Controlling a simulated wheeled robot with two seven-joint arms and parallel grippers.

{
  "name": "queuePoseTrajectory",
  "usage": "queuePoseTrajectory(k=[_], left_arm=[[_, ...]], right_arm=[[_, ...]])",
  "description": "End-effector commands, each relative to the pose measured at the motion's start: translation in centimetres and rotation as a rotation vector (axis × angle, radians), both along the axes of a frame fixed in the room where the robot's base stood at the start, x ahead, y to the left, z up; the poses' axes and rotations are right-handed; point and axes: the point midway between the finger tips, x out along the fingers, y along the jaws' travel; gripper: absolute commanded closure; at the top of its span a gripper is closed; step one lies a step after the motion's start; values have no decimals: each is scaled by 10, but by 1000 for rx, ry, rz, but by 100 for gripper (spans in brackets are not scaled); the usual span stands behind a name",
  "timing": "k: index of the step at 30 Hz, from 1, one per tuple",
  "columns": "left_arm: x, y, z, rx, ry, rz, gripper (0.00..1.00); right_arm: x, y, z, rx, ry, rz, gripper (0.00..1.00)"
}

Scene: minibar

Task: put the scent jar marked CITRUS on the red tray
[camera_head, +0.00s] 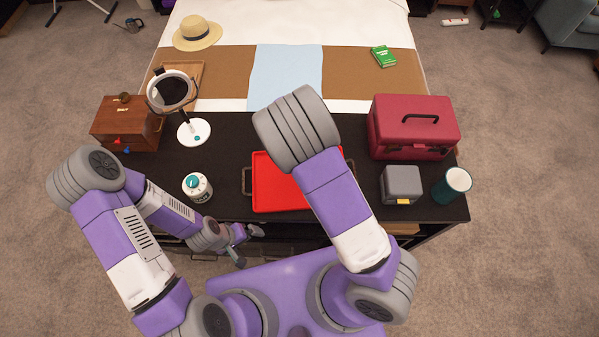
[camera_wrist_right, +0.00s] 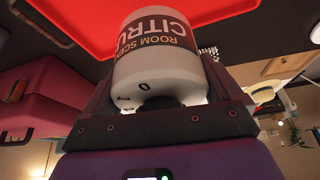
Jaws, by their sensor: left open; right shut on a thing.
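The jar marked CITRUS (camera_wrist_right: 152,62) is white with a dark label and shows upside down in the right wrist view, where the room is also upside down. My right gripper (camera_wrist_right: 162,88) is shut on it, a finger on each side. The red tray (camera_head: 274,185) lies on the dark table in the head view, partly behind my right arm. The tray also shows beyond the jar's base in the right wrist view (camera_wrist_right: 85,22); I cannot tell whether they touch. The right gripper and held jar are hidden in the head view. My left gripper (camera_head: 247,245) is open and empty near the table's front edge.
Another white jar with a teal top (camera_head: 197,187) stands left of the tray. A round mirror (camera_head: 192,130) and wooden box (camera_head: 125,124) stand further left. A crimson case (camera_head: 414,128), grey box (camera_head: 401,184) and teal cup (camera_head: 452,185) stand at the right.

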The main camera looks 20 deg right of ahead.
Motion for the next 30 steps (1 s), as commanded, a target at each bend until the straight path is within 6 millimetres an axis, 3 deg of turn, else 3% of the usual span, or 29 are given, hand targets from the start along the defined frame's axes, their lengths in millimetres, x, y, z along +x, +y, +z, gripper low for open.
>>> queuePoseTrajectory(k=[6, 14, 19, 30], left_arm=[[0, 0, -13, 0, 0, 0, 0], [0, 0, -17, 0, 0, 0, 0], [0, 0, -23, 0, 0, 0, 0], [0, 0, -25, 0, 0, 0, 0]], right_arm=[[0, 0, -44, 1, 4, -6, 45], [0, 0, -66, -1, 1, -3, 45], [0, 0, -91, -1, 4, -3, 45], [0, 0, -98, 0, 0, -2, 45]])
